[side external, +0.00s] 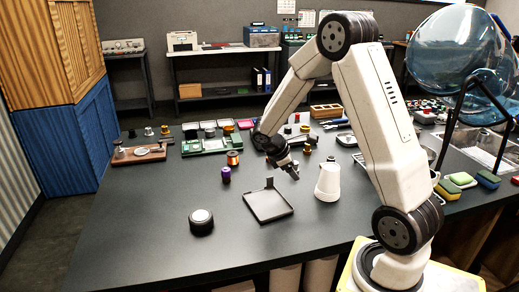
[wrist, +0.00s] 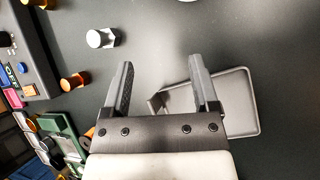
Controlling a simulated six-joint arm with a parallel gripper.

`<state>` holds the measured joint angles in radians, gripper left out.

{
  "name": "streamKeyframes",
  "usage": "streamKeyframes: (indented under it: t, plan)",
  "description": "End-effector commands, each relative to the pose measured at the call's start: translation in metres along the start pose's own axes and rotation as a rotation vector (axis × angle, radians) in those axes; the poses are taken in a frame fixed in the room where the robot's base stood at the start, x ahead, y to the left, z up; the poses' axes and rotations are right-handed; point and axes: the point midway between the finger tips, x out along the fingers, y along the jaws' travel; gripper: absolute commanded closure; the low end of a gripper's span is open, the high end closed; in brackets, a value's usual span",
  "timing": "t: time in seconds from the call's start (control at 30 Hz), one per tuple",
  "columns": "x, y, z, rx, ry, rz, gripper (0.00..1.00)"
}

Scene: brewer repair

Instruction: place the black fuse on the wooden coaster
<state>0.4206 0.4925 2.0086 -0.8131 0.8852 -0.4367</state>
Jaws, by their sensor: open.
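My gripper (side external: 290,172) is open above the table, just behind and right of a shallow dark tray (side external: 270,206) with a small upright tab. In the wrist view its two fingers (wrist: 162,75) stand apart with nothing between the tips. The tray (wrist: 240,105) shows partly behind the right finger. I cannot pick out the black fuse with certainty; several small dark and coloured cylinders stand near the gripper, one of them purple and black (side external: 226,175). No wooden coaster is clearly identifiable; a wooden board (side external: 125,157) with small parts lies at the far left.
A white bottle-shaped part (side external: 327,182) stands right of the tray. A black round knob with a pale top (side external: 201,221) sits at the front left. A copper cylinder (side external: 233,158) and green trays (side external: 204,146) lie behind.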

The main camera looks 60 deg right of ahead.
Motion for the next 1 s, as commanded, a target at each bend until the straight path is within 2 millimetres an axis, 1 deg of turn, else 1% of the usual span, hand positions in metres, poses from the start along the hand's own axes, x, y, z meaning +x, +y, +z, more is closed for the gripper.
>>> streamKeyframes:
  t: [0.03,0.17,0.2,0.27,0.3,0.4,0.5,0.6,0.7,0.83,1.0]
  plan:
    - [-0.015,-0.019,-0.013,0.040,0.069,-0.010,0.23]
    - [-0.046,-0.066,-0.040,0.169,0.236,-0.062,0.23]
    - [-0.055,-0.081,-0.047,0.211,0.284,-0.083,0.23]
    - [-0.068,-0.103,-0.057,0.274,0.354,-0.115,0.23]
    - [-0.077,-0.117,-0.062,0.316,0.398,-0.139,0.23]
    - [-0.096,-0.150,-0.071,0.422,0.498,-0.201,0.23]
    - [-0.109,-0.176,-0.076,0.517,0.575,-0.260,0.23]
    - [-0.118,-0.195,-0.078,0.589,0.627,-0.305,0.23]
    - [-0.123,-0.205,-0.078,0.634,0.655,-0.334,0.23]
    - [-0.124,-0.209,-0.078,0.658,0.667,-0.349,0.23]
    - [-0.124,-0.209,-0.079,0.658,0.667,-0.349,0.23]
